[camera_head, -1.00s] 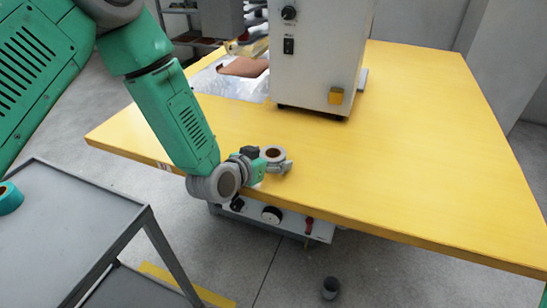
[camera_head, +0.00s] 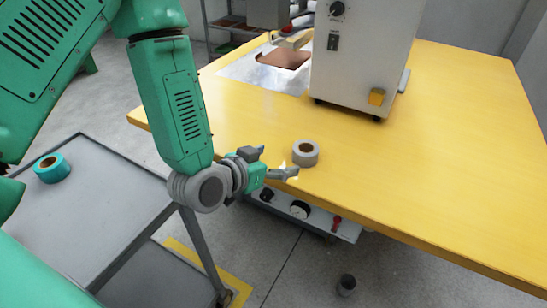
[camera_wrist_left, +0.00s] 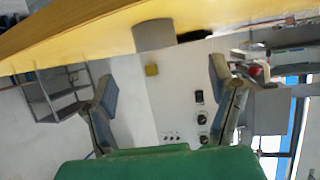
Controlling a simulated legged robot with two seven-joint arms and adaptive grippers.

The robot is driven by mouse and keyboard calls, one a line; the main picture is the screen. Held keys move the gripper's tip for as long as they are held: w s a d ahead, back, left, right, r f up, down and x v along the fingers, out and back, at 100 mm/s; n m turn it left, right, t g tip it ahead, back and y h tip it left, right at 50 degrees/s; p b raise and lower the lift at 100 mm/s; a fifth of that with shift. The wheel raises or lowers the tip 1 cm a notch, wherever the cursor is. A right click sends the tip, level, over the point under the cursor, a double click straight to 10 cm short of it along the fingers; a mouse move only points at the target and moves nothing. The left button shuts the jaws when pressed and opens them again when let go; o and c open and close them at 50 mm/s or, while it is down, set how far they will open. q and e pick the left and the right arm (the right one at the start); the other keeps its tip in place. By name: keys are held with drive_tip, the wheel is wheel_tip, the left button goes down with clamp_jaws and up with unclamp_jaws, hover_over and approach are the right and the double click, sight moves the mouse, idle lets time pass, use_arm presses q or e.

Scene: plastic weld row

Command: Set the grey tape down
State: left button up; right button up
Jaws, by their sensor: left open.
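The grey tape (camera_head: 306,153) is a roll lying flat on the yellow table (camera_head: 440,150), near its front edge. My left gripper (camera_head: 287,172) is open and empty, just in front of the tape and a little to its left, at the table's edge. In the left wrist view the two fingers stand wide apart (camera_wrist_left: 162,85), and the grey tape (camera_wrist_left: 154,35) shows beyond them, clear of both. My right gripper is not in view.
A large white machine (camera_head: 360,55) stands on the table behind the tape. A control panel (camera_head: 300,208) hangs under the front edge. A grey cart (camera_head: 85,205) at left carries a teal tape roll (camera_head: 52,168). The table right of the tape is clear.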

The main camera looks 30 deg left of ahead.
use_arm(q)
drive_tip(key=s+a+f+n+g+y, duration=0.1)
drive_tip(key=s+a+f+g, duration=0.1)
drive_tip(key=s+f+g, duration=0.4)
drive_tip(key=s+a+f+n+g+y, duration=0.1)
drive_tip(key=s+f+g, duration=0.5)
drive_tip(key=s+f, duration=0.8)
drive_tip(key=s+a+y, duration=0.1)
drive_tip(key=s+a, duration=0.1)
drive_tip(key=s, duration=0.5)
drive_tip(key=shift+a, duration=0.15)
